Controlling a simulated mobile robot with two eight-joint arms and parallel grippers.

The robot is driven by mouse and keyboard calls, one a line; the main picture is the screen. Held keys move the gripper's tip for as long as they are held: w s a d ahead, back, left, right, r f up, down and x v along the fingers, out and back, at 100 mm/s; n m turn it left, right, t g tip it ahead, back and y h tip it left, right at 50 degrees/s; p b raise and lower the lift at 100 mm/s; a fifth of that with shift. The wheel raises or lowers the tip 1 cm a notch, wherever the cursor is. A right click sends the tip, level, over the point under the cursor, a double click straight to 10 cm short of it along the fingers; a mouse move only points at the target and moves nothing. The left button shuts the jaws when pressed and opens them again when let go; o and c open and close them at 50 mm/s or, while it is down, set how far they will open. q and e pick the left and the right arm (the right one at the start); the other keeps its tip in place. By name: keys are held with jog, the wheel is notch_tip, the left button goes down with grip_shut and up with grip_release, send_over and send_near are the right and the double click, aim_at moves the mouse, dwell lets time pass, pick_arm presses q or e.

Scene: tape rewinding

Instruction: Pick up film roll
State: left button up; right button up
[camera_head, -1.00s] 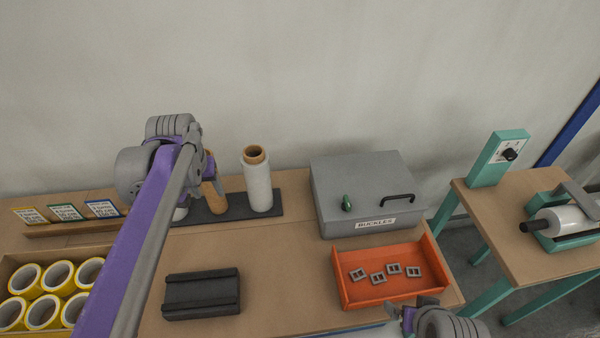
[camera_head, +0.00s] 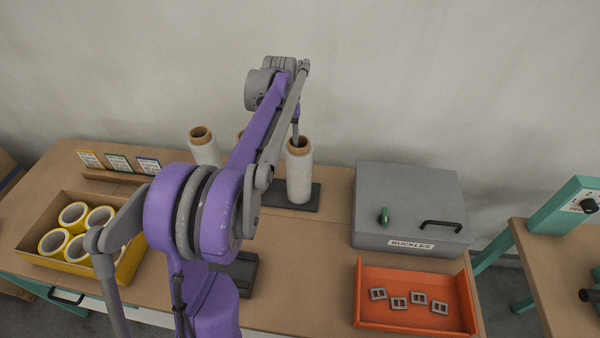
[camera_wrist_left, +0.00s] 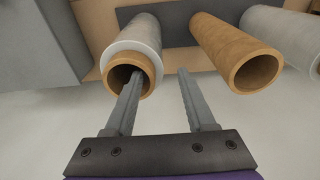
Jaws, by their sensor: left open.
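The white film roll (camera_head: 300,180) with a brown core stands upright at the right end of a dark base, and it also shows in the left wrist view (camera_wrist_left: 136,38). My left gripper (camera_head: 296,135) is above this roll, pointing down. In the left wrist view my left gripper (camera_wrist_left: 160,75) is open and empty. One finger overlaps the core's opening and the other lies outside the roll; I cannot tell how deep the first reaches. A bare brown core (camera_wrist_left: 232,48) and another white roll (camera_wrist_left: 290,32) stand beside it. My right gripper is out of view.
A grey buckles box (camera_head: 410,205) stands close right of the roll. An orange tray (camera_head: 415,318) with several buckles lies in front of it. A box of yellow tape rolls (camera_head: 45,262) is at left. My arm hides most of a dark holder (camera_head: 240,272).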

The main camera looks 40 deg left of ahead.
aim_at(287, 146)
pick_arm(q)
jog(key=f, duration=0.5)
jog(key=shift+w, duration=0.3)
grip_shut()
dwell(1.0)
